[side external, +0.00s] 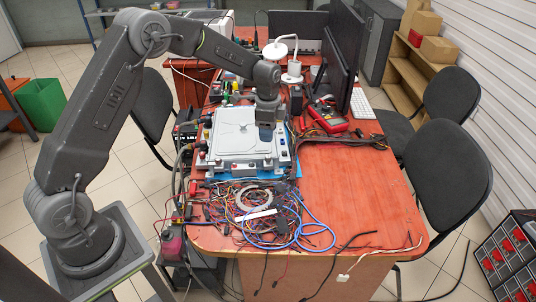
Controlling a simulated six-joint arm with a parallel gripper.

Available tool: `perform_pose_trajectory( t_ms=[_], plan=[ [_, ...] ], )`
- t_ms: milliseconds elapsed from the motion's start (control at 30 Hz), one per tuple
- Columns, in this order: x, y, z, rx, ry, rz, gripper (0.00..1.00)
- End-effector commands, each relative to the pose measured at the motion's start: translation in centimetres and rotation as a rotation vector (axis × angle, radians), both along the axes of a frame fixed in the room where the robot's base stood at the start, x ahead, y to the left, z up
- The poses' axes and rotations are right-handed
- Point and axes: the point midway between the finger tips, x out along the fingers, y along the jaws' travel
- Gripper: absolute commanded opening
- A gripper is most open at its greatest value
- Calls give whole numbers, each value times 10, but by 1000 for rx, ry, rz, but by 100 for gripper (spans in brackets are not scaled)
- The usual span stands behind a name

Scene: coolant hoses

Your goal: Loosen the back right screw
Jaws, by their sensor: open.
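A pale grey flat box-like unit (238,137) sits on a blue mat (290,170) on the red-brown table. Dark and coloured fittings line its left and front edges. My gripper (266,133) points down over the right part of the unit, near its right edge. It is open, though its fingers are small and dark in this view. Whether it touches the unit cannot be told. The back right screw cannot be made out; the gripper and wrist cover part of that side.
A tangle of coloured wires (250,207) lies in front of the unit. A red multimeter (328,118), a monitor (343,62) and a white keyboard (361,103) stand to the right and behind. The table's front right (365,195) is mostly clear.

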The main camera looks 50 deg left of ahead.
Motion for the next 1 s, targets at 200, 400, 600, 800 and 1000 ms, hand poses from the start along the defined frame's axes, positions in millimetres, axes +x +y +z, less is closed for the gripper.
perform_pose_trajectory(
  t_ms=[200, 400, 600, 800, 1000],
  plan=[
    [-1, 0, -47, -1, 5, 1, 47],
    [-1, 0, -78, 0, 2, 1, 47],
    [0, 0, -92, 0, 0, 1, 47],
    [0, 0, -94, 1, -1, 1, 47],
    [0, 0, -94, 1, -1, 1, 37]
  ],
)
